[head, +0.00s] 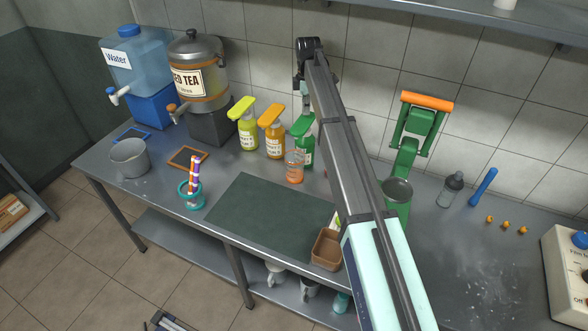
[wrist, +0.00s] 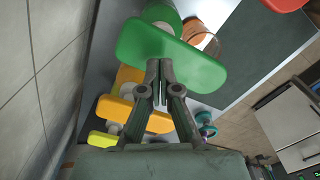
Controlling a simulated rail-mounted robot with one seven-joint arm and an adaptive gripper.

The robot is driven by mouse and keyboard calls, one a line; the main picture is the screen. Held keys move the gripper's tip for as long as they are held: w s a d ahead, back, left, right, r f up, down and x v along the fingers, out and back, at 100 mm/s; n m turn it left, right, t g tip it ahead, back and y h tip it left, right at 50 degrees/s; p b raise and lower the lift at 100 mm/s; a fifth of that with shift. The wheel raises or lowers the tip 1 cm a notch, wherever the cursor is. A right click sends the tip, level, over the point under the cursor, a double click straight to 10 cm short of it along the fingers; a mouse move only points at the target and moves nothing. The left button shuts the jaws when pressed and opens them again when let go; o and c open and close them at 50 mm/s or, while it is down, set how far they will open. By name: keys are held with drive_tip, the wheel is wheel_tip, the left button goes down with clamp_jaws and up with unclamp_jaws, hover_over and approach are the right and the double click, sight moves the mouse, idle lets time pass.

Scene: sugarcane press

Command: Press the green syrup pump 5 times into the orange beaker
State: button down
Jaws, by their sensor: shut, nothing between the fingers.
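The green syrup pump (head: 304,150) stands on the counter near the back wall, its flat green head (wrist: 172,52) large in the wrist view. The orange beaker (head: 294,168) stands just in front of it, under the spout side. It also shows in the wrist view (wrist: 203,38), partly behind the pump head. My gripper (wrist: 160,64) is shut and empty, its fingertips over the green pump head. I cannot tell whether they touch it.
An orange pump (head: 272,140) and a yellow pump (head: 247,132) stand close to the left of the green one. A dark green mat (head: 270,215) lies in front. A green press (head: 400,190) stands to the right.

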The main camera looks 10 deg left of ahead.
sight(306, 118)
drive_tip(key=shift+f, duration=0.25)
idle(0.4)
drive_tip(key=shift+f+b, duration=0.7)
drive_tip(key=shift+f, duration=1.55)
drive_tip(key=shift+r, duration=0.15)
drive_tip(key=shift+r+p, duration=1.15)
drive_tip(key=shift+r, duration=1.25)
drive_tip(key=shift+f, duration=0.2)
